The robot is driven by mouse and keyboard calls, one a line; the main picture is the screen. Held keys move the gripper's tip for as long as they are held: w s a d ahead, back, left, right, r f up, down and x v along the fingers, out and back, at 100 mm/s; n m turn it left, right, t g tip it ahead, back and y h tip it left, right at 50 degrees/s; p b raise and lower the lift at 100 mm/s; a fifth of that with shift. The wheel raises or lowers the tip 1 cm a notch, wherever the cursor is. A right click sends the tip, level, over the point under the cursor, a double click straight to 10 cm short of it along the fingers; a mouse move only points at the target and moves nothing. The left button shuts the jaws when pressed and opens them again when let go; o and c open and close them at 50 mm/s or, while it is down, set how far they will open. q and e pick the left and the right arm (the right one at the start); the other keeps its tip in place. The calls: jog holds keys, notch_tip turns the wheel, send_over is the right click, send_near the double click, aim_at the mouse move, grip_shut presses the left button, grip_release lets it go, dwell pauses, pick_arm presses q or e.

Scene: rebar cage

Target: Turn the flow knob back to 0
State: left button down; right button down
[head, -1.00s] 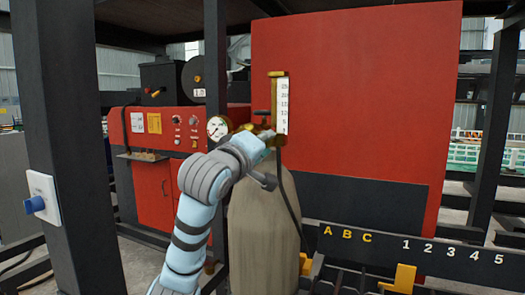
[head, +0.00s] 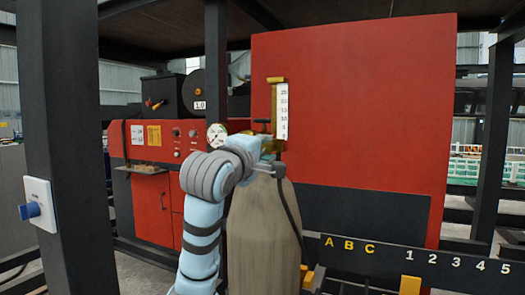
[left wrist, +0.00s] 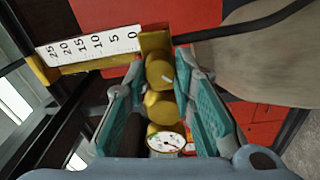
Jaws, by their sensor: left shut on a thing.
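The flow gauge (head: 282,110) stands upright on a brass regulator above the tan gas cylinder (head: 265,225). In the left wrist view its white scale (left wrist: 90,47) runs from 0 to 25; I cannot make out a float. The brass flow knob (left wrist: 160,70), with a small white mark, lies between the teal finger pads of my left gripper (left wrist: 158,78). The gripper is shut on the knob. In the head view my left wrist covers the knob. The round pressure dial (left wrist: 166,142) sits close below the knob in the wrist view. My right gripper is not in view.
A black hose (head: 290,205) hangs beside the cylinder. A large red panel (head: 360,100) stands behind. A red control cabinet (head: 157,200) is at the left. A dark post (head: 62,130) carries a blue knob (head: 30,210). A lettered rail (head: 420,258) lies at lower right.

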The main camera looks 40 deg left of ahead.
pick_arm(q)
jog(key=c, duration=1.3)
grip_release()
jog(key=shift+w, duration=0.1)
jog(key=shift+c, duration=0.2)
jog(key=shift+s+d, duration=0.1)
jog(key=shift+s, duration=0.2)
jog(key=v, duration=0.7)
jog(key=shift+w+f, duration=0.1)
